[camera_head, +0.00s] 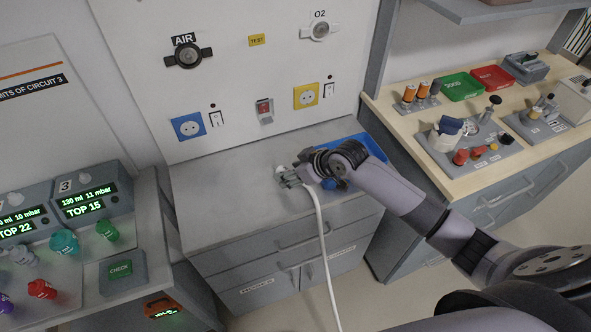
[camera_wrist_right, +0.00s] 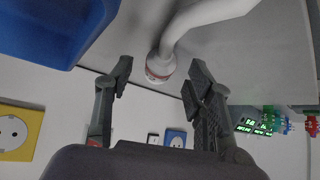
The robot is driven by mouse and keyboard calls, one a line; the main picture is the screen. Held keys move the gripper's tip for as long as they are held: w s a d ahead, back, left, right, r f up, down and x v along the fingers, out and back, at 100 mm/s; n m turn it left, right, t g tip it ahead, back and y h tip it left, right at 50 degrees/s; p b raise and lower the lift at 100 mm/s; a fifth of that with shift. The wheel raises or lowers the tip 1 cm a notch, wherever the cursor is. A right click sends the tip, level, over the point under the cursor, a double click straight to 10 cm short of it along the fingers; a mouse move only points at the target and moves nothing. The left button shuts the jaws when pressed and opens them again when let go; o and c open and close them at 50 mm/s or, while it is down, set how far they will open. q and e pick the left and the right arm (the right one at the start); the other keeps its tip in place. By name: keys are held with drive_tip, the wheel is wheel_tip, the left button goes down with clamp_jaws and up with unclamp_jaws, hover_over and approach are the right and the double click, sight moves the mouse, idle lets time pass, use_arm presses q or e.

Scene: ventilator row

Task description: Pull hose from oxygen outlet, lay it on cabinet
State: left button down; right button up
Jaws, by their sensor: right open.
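The white hose (camera_head: 323,240) has its end (camera_head: 281,170) on the grey cabinet top (camera_head: 215,190) and hangs over the front edge toward the floor. In the right wrist view the hose end (camera_wrist_right: 160,66) shows a pale connector with a reddish ring, between the spread fingers and apart from them. My right gripper (camera_head: 288,180) is open, low over the cabinet top beside the hose end. It also shows in the right wrist view (camera_wrist_right: 158,85). The O2 outlet (camera_head: 320,30) on the wall panel has no hose in it. My left gripper is not in view.
A blue tray (camera_head: 372,146) lies on the cabinet's right part, behind my right arm. The AIR outlet (camera_head: 188,56) and sockets are on the wall. A wooden-topped counter (camera_head: 450,180) with several parts stands right. Ventilator units (camera_head: 90,193) stand left. The cabinet's left part is clear.

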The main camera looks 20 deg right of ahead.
drive_tip(key=s+d+r+p, duration=0.2)
drive_tip(key=s+r+p, duration=0.1)
drive_tip(key=r, duration=0.5)
drive_tip(key=s+d+r+p, duration=0.2)
drive_tip(key=s+r+p, duration=0.2)
drive_tip(key=r+p, duration=0.2)
wheel_tip(320, 180, up, 3)
drive_tip(key=shift+d+f, duration=0.15)
idle(0.4)
